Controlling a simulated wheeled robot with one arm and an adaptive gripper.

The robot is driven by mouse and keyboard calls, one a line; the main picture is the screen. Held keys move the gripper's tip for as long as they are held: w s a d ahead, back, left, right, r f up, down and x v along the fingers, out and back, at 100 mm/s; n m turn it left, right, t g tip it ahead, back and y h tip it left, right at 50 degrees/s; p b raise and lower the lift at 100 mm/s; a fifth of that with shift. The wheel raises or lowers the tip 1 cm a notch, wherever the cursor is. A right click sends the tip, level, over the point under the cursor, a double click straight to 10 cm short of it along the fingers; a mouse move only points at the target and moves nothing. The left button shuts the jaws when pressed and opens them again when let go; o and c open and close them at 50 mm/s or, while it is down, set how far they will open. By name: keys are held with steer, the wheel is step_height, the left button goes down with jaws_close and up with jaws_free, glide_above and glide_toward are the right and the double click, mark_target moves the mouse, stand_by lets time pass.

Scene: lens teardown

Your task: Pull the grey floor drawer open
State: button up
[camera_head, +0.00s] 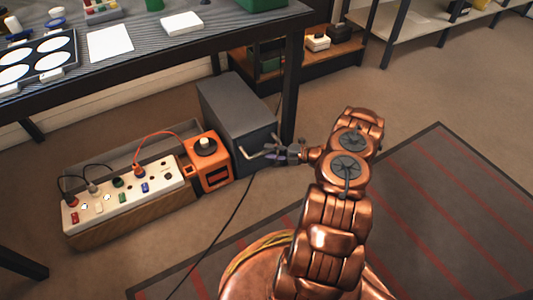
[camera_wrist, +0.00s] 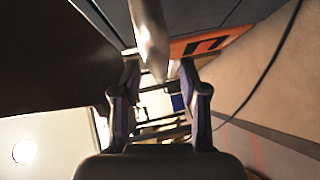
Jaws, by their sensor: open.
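The grey floor drawer (camera_head: 233,108) is a dark grey box under the workbench, beside its leg. A pale bar handle (camera_head: 258,152) sticks out from its front, and the drawer looks shut. My gripper (camera_head: 282,152) reaches in from the right at the handle's height, with its fingers by the handle. In the wrist view my gripper (camera_wrist: 159,78) is open, and the handle (camera_wrist: 150,35) shows as a blurred metal bar coming down toward the gap between the fingertips. I cannot tell whether the fingers touch it.
An orange box (camera_head: 212,175) with a black knob stands left of the drawer; it also shows in the wrist view (camera_wrist: 200,45). A white socket panel (camera_head: 110,203) with cables lies farther left. The workbench (camera_head: 140,75) overhangs behind. A dark cable runs across the floor in front.

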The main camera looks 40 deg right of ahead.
steer(key=shift+x, duration=1)
jaws_close()
